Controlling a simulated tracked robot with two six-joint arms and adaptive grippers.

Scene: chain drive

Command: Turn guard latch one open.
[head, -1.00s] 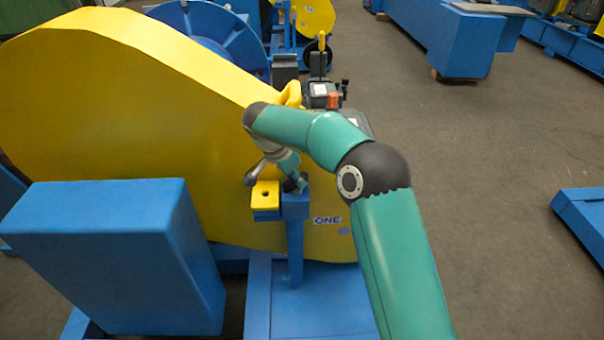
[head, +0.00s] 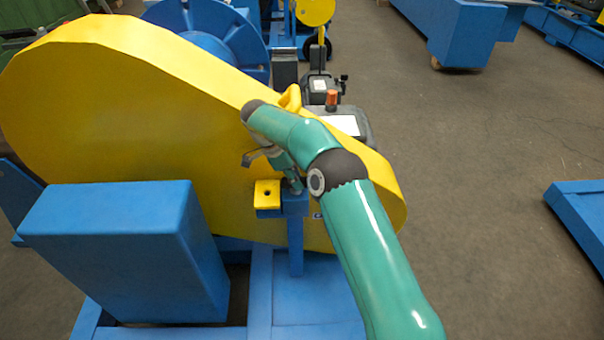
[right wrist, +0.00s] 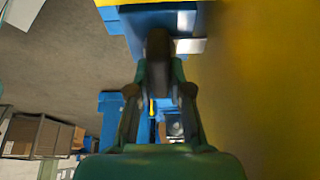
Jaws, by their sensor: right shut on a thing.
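The yellow chain guard (head: 110,100) stands at the left and centre of the head view. A blue post (head: 295,245) rises before its lower edge, with a yellow block (head: 267,194) beside its top. My right gripper (head: 293,184) reaches down to the post top at guard latch one. It is shut on the latch, which the gripper and arm mostly hide. A grey lever-like part (head: 262,154) shows left of the gripper; I cannot tell if it belongs to the latch. In the right wrist view the dark fingertips (right wrist: 158,45) are together over blue metal. My left gripper is out of view.
A big blue box housing (head: 120,255) stands at the front left.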

